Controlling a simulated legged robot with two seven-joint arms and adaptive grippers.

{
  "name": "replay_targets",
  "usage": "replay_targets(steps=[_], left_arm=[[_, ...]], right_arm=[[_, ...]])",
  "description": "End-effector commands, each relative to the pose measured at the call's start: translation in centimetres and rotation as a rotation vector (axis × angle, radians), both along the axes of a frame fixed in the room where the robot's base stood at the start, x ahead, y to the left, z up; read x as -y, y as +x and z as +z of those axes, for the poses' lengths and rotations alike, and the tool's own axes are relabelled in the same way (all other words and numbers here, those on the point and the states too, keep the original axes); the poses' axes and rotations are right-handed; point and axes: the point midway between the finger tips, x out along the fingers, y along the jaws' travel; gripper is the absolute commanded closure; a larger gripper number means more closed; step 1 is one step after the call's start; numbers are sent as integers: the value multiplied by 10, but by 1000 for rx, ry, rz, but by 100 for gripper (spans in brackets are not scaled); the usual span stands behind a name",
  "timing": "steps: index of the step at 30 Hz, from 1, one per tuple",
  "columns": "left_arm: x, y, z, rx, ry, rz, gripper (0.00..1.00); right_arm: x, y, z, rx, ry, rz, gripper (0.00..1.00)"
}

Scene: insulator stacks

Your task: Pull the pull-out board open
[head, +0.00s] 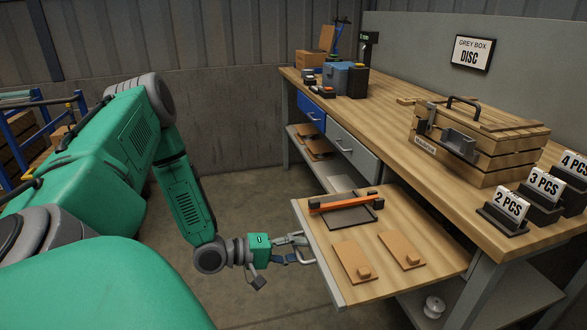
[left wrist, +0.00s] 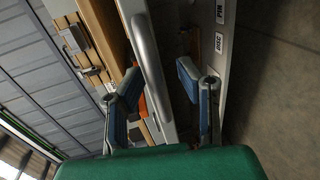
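The pull-out board (head: 378,287) sticks out from under the bench top in the head view, with a pale wooden top and a grey front. Its bar handle (head: 308,251) is on the front face. My left gripper (head: 299,247) is at this handle. In the left wrist view, the grey handle (left wrist: 149,58) passes between the two blue-padded fingers of the left gripper (left wrist: 160,80). The fingers are spread, with a visible gap between the handle and the right-hand finger. My right gripper is not in view.
The board carries a dark tray with an orange-red bar (head: 345,203) and two brown plates (head: 354,262). The workbench (head: 400,150) holds a wooden crate (head: 485,150) and number signs. A blue drawer (head: 312,113) and grey drawer (head: 352,150) are closed. Open floor lies before the board.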

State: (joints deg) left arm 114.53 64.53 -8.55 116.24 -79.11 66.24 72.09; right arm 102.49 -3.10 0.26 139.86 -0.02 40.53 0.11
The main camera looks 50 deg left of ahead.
Motion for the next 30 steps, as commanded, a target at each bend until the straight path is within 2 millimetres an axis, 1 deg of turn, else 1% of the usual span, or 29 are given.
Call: replay_targets(steps=[4, 7, 14, 15, 21, 25, 30], left_arm=[[-4, -7, 2, 2, 0, 2, 69], [-9, -18, 5, 3, -1, 2, 69], [-25, -56, 13, 0, 0, 1, 69], [-28, -64, 14, -3, 1, 0, 69], [-40, -94, 20, -3, 0, -1, 69], [-44, -104, 22, -3, 0, -1, 69], [-45, -107, 23, -4, -1, -1, 69]], right_arm=[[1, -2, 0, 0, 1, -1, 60], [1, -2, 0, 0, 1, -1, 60], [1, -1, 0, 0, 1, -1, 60], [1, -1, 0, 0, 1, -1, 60], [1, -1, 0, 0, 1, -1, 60], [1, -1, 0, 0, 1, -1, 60], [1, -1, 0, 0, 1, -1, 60]])
